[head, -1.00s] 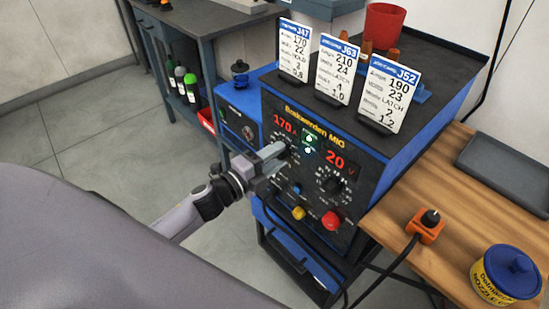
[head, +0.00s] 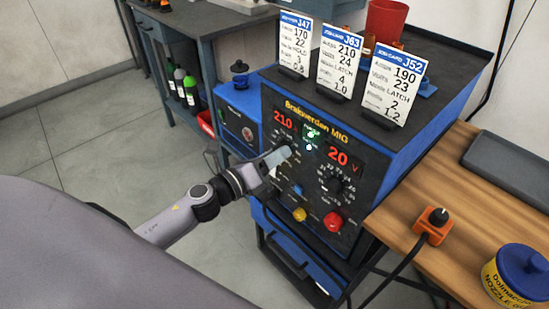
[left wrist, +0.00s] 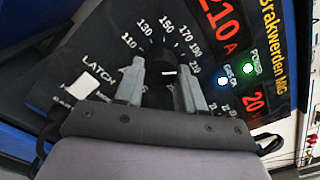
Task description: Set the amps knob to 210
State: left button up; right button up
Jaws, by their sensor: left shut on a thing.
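The blue and black welder's front panel carries a red amps display (head: 284,119) that reads 210. It also shows, partly cut off, in the left wrist view (left wrist: 220,25). The dark amps knob (left wrist: 161,84) lies between my finger pads, inside a printed scale from 110 to 210. Its pointer is too dark to read surely. My left gripper (head: 279,155) is shut on this knob and hides most of it in the head view. In the left wrist view, the fingers (left wrist: 158,77) flank the knob. My right gripper is not in view.
Below the volts display (head: 341,158), reading 20, are the volts knob (head: 329,180), a yellow knob (head: 299,214) and a red knob (head: 333,221). Job cards (head: 340,62) stand on the welder. A wooden bench (head: 455,185) stands at right.

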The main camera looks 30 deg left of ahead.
pick_arm(q)
jog(key=shift+m, duration=1.2)
jog(key=shift+b, duration=0.3)
jog(key=o, duration=1)
jog(key=shift+s+a, duration=0.1)
jog(key=shift+b+v, duration=0.65)
jog(key=shift+v, duration=2.8)
